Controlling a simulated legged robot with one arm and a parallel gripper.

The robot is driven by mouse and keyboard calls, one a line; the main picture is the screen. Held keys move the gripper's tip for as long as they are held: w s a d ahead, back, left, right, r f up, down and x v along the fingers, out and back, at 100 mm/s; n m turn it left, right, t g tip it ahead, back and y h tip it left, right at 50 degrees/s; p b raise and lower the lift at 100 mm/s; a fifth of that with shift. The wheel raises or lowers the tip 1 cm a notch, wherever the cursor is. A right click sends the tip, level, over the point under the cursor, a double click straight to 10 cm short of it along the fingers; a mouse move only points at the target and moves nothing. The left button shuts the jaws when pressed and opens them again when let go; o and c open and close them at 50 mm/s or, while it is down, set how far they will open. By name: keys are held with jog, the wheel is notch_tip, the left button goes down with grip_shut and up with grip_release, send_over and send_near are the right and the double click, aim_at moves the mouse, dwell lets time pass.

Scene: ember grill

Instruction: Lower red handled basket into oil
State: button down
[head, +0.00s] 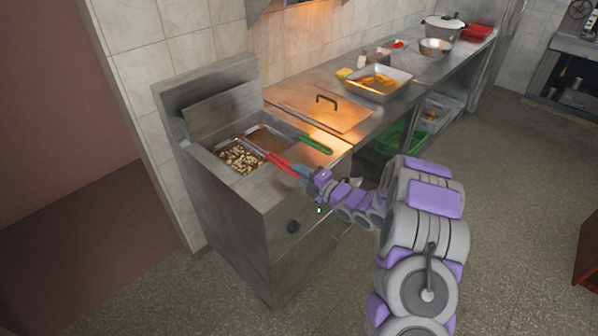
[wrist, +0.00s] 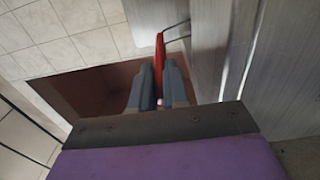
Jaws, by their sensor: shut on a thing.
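The red handled basket (head: 241,158) holds pale pieces of food and sits at the left side of the fryer (head: 235,207) in the head view. Its red handle (head: 280,163) points toward the front right. My gripper (head: 303,171) is at the end of this handle. In the wrist view, my gripper (wrist: 160,88) is shut on the red handle (wrist: 160,52), whose far end runs away from the fingers. The oil under the basket is mostly hidden, and I cannot tell how deep the basket sits.
A second basket with a green handle (head: 314,143) is at the fryer's right side. A steel lid (head: 322,108) with a dark handle lies on the counter beside it. A metal tray (head: 374,91) with orange food stands farther back. The floor (head: 510,200) to the right is clear.

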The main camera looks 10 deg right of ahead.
jog(key=shift+a+f, duration=0.1)
jog(key=shift+f, duration=0.15)
jog(key=c, duration=1)
grip_release()
jog(key=shift+a, duration=0.15)
jog(key=shift+c, duration=0.2)
jog(key=shift+s+d, duration=0.45)
jog(key=shift+d, duration=0.05)
jog(key=p+v, duration=0.3)
jog(key=v, duration=1.3)
jog(key=shift+f, duration=0.15)
jog(key=shift+d, duration=0.1)
